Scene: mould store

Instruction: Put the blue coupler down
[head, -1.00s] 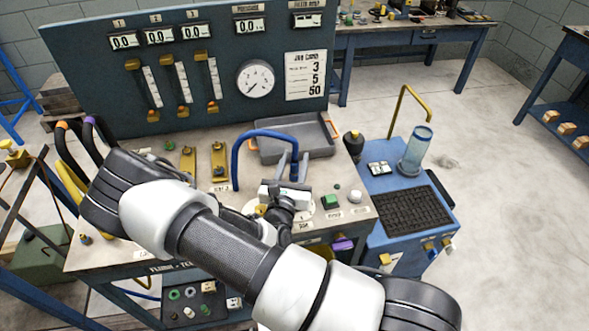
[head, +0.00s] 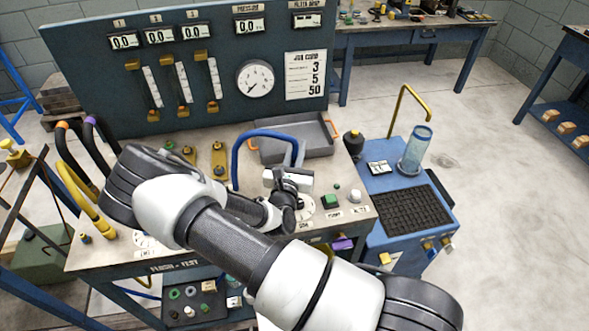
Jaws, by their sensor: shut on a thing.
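The blue hose (head: 262,134) arches up from the bench top and comes down on the right at my gripper (head: 296,168). My gripper is over the right half of the bench, in front of the grey tray. It is shut on the blue coupler at that end of the hose. The coupler itself is hidden behind the gripper's white body, so I cannot tell whether it touches anything below.
The grey tray (head: 322,150) stands behind my gripper. A green button (head: 331,201) and a white knob (head: 355,195) are to its right. Yellow brackets (head: 219,160) stand to its left. A gauge panel (head: 215,90) closes the back. A yellow hose (head: 85,200) is at the left.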

